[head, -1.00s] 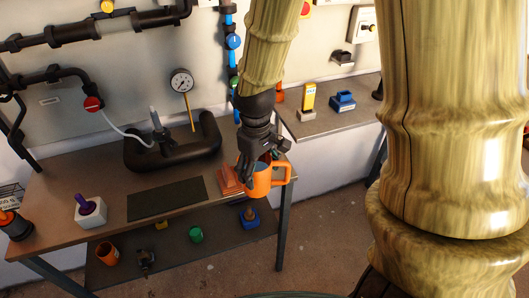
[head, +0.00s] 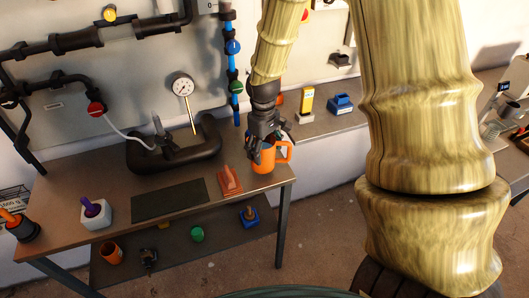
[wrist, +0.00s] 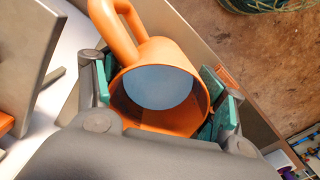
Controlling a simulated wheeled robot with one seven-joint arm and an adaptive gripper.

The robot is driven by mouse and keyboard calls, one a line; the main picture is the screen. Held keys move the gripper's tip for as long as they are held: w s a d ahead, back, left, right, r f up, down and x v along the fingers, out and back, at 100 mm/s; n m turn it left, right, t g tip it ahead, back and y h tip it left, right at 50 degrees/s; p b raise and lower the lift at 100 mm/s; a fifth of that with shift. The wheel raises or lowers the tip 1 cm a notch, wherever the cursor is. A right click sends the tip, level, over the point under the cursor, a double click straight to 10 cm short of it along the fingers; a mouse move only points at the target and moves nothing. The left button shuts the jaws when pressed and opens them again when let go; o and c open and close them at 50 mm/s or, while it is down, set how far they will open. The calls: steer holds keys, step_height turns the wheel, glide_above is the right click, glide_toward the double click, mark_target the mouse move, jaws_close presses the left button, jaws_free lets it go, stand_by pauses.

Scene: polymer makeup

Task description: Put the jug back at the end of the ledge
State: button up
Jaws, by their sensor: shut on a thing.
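The orange jug (head: 264,161) is at the right end of the brown workbench top (head: 190,175), its handle to the right. My gripper (head: 262,147) comes down from above and is shut on the jug. In the wrist view, green finger pads lie on both sides of the jug (wrist: 165,58), which shows its open rim, pale blue inside and handle. The jug looks upright. I cannot tell whether its base touches the bench top. A grey ledge (head: 325,125) runs along the wall behind and to the right.
A terracotta block-like tool (head: 229,182) stands just left of the jug. A dark mat (head: 168,200) and a white block with a purple piece (head: 95,213) lie farther left. A black pipe piece (head: 175,152) is behind. Yellow (head: 306,102) and blue (head: 341,104) items stand on the grey ledge.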

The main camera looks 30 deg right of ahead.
steer(key=shift+f+p, duration=0.3)
steer(key=shift+f, duration=0.85)
steer(key=shift+f, duration=0.15)
steer(key=o, duration=1.3)
step_height(320, 180, up, 12)
steer(key=b, duration=0.2)
steer(key=shift+r+b, duration=0.2)
steer(key=shift+b, duration=0.1)
steer(key=shift+w+a, duration=0.1)
